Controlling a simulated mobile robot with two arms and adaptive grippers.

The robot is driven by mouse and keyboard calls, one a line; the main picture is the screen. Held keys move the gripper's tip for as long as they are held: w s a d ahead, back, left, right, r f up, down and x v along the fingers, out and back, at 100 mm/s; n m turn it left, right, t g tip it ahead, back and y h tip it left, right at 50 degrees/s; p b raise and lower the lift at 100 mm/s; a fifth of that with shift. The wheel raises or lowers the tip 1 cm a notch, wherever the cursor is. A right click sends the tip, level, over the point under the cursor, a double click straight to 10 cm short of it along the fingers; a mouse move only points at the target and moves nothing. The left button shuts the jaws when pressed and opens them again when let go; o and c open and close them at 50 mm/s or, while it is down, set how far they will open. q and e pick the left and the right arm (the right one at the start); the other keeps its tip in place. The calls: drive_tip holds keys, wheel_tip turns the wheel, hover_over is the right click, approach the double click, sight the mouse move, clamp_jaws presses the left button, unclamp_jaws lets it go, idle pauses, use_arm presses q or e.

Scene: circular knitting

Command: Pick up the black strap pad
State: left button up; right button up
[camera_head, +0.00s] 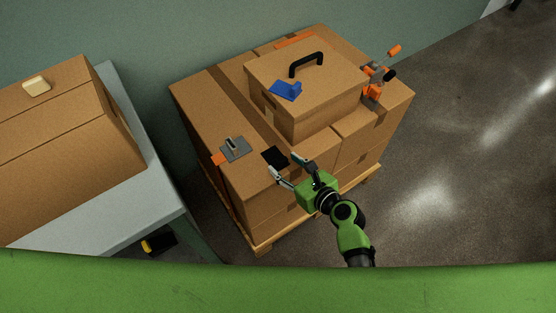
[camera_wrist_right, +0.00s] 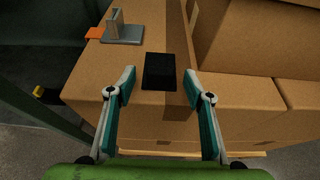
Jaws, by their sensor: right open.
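The black strap pad (camera_head: 275,157) is a small dark square lying on top of the stacked cardboard boxes, near their front edge. It also shows in the right wrist view (camera_wrist_right: 159,71), ahead of my fingers and centred between them. My right gripper (camera_head: 288,166) is open and empty, with its two fingers spread wide at the near side of the pad. In the right wrist view the fingertips (camera_wrist_right: 159,82) stand left and right of the pad, apart from it. My left gripper is not in either view.
A grey metal bracket (camera_head: 236,149) sits left of the pad. A smaller box (camera_head: 315,115) with a black handle (camera_head: 306,65) and a blue piece (camera_head: 286,91) stands behind it. An orange tool (camera_head: 374,90) is at the right edge. A table (camera_head: 118,90) with a carton stands left.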

sight(283, 163)
drive_tip(key=x, duration=0.3)
drive_tip(key=shift+w+a+f, duration=0.15)
drive_tip(key=shift+w+f, duration=0.05)
drive_tip(key=shift+w, duration=0.1)
drive_tip(key=shift+c, duration=0.3)
drive_tip(key=c, duration=0.7)
drive_tip(key=shift+r, duration=0.1)
